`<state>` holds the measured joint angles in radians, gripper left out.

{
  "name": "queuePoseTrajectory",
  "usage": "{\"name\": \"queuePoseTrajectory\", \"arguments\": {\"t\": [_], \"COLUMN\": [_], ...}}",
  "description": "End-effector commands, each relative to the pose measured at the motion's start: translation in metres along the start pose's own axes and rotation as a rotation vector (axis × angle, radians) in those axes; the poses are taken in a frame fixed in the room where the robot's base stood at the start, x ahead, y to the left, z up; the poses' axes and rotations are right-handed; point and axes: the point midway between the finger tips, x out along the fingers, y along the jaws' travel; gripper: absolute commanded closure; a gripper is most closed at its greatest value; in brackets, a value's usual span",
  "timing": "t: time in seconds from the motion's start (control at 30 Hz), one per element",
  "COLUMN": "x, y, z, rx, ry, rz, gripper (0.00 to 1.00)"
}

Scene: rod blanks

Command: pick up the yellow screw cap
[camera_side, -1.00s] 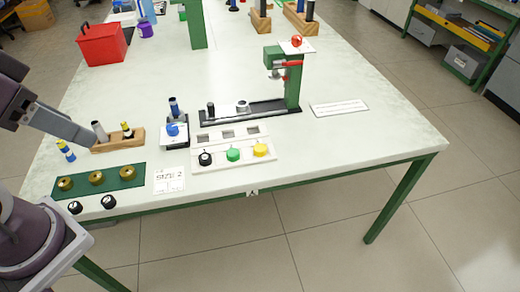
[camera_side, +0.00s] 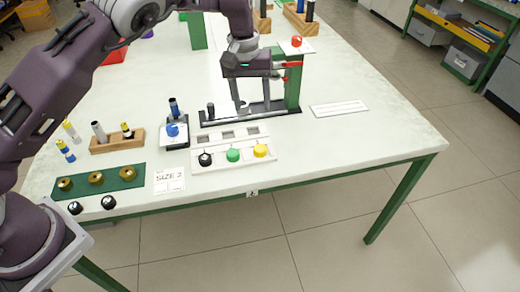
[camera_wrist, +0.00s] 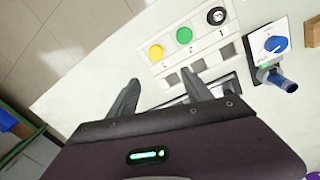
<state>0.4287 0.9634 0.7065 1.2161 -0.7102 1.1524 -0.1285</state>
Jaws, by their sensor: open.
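The yellow screw cap (camera_side: 260,150) sits at the right end of the front row of a white rack (camera_side: 205,168), beside a green cap (camera_side: 233,155) and a black cap (camera_side: 205,159). In the wrist view the yellow cap (camera_wrist: 156,52) lies beyond my fingertips, at the left end of the row.
A green stand (camera_side: 293,85) with red clamps and a black base (camera_side: 220,117) is close to my gripper. A blue knob unit (camera_side: 173,132) stands left of the rack. A green strip (camera_side: 78,184) with brass rings lies front left.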

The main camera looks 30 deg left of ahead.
Motion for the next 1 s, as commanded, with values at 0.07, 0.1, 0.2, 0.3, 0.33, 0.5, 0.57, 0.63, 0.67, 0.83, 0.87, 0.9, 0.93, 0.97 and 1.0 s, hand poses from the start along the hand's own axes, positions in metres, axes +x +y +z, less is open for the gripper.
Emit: {"name": "queuePoseTrajectory", "arguments": {"t": [0.07, 0.1, 0.2, 0.3, 0.33, 0.5, 0.57, 0.63, 0.67, 0.83, 0.87, 0.9, 0.93, 0.97, 1.0], "x": [0.042, 0.056, 0.076, 0.09, 0.094, 0.123, 0.134, 0.143, 0.145, 0.147, 0.147, 0.147, 0.147, 0.147, 0.147], "y": [0.012, 0.016, 0.021, 0.02, 0.019, 0.012, 0.01, 0.01, 0.01, 0.01, 0.01, 0.01, 0.01, 0.01, 0.01], "z": [-0.001, 0.0, 0.002, 0.003, 0.003, 0.008, 0.009, 0.008, 0.008, 0.008, 0.008, 0.008, 0.008, 0.008, 0.008], "rx": [0.032, 0.046, 0.064, 0.066, 0.066, 0.065, 0.065, 0.066, 0.066, 0.065, 0.065, 0.065, 0.065, 0.065, 0.065], "ry": [-0.005, -0.007, -0.01, -0.012, -0.012, -0.013, -0.011, -0.011, -0.01, -0.009, -0.009, -0.009, -0.009, -0.01, -0.01], "rz": [-0.051, -0.066, -0.087, -0.091, -0.091, -0.092, -0.091, -0.09, -0.089, -0.086, -0.086, -0.086, -0.086, -0.086, -0.086], "gripper": [0.42, 0.42, 0.42, 0.42, 0.42, 0.42, 0.42, 0.42, 0.42, 0.42, 0.42, 0.44, 0.5, 0.56, 0.63]}}
